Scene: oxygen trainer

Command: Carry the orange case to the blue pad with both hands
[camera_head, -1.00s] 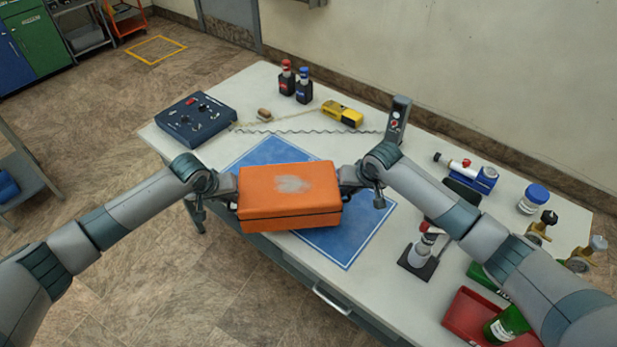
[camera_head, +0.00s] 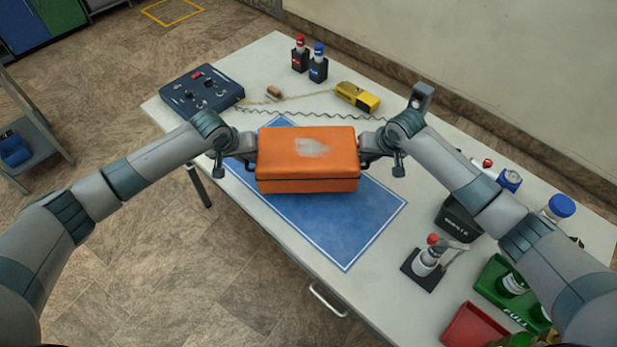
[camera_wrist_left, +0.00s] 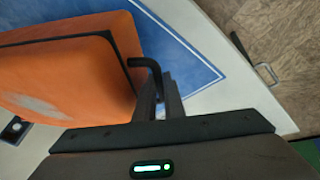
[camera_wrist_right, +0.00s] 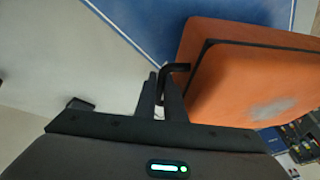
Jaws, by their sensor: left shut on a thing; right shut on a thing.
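The orange case (camera_head: 307,160) is level between my two grippers, over the upper part of the blue pad (camera_head: 345,238) in the head view. I cannot tell for sure whether it touches the pad. My left gripper (camera_head: 250,147) is shut on the case's left handle; the dark handle (camera_wrist_left: 150,68) shows between the fingers in the left wrist view. My right gripper (camera_head: 366,147) is shut on the right handle (camera_wrist_right: 174,72), seen in the right wrist view. The case's far side and underside are hidden.
A blue control box (camera_head: 202,92), two bottles (camera_head: 309,62) and a yellow device (camera_head: 357,97) stand on the table behind the pad. A small stand (camera_head: 427,262) and green and red trays (camera_head: 474,327) lie to the right. The pad's near part is clear.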

